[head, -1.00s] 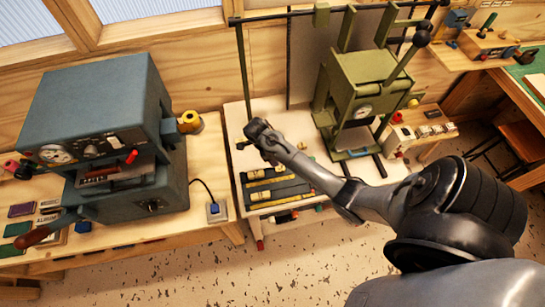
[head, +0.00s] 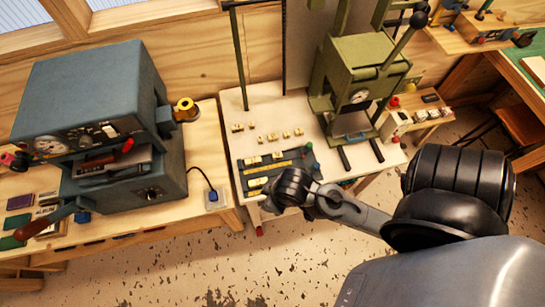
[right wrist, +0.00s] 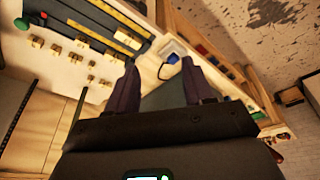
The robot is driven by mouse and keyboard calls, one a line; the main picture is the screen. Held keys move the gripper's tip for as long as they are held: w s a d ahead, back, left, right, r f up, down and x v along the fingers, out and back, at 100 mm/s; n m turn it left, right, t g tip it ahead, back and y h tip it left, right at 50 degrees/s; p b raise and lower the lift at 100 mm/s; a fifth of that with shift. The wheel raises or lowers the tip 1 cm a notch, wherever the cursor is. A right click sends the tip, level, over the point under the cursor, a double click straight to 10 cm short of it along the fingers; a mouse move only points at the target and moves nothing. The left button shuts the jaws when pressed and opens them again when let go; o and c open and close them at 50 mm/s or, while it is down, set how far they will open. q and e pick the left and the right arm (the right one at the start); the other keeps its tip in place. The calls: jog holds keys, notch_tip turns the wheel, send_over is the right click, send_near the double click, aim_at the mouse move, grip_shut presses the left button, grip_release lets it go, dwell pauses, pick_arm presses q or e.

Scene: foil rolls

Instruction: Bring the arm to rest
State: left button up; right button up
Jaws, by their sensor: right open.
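My left gripper is in neither view.
The blue-grey press (head: 95,140) stands left on a wooden bench, with a yellow foil roll (head: 186,106) at its side. The green press (head: 360,75) stands on the middle table (head: 228,125). Small brass pieces (head: 268,138) and a dark tray (head: 240,190) lie there.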

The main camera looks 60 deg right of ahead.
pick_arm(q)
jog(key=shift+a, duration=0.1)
pick_arm(e)
jog(key=shift+s+a+r+n, duration=0.3)
jog(key=shift+a+r+n, duration=0.05)
jog(key=shift+r+n, duration=0.2)
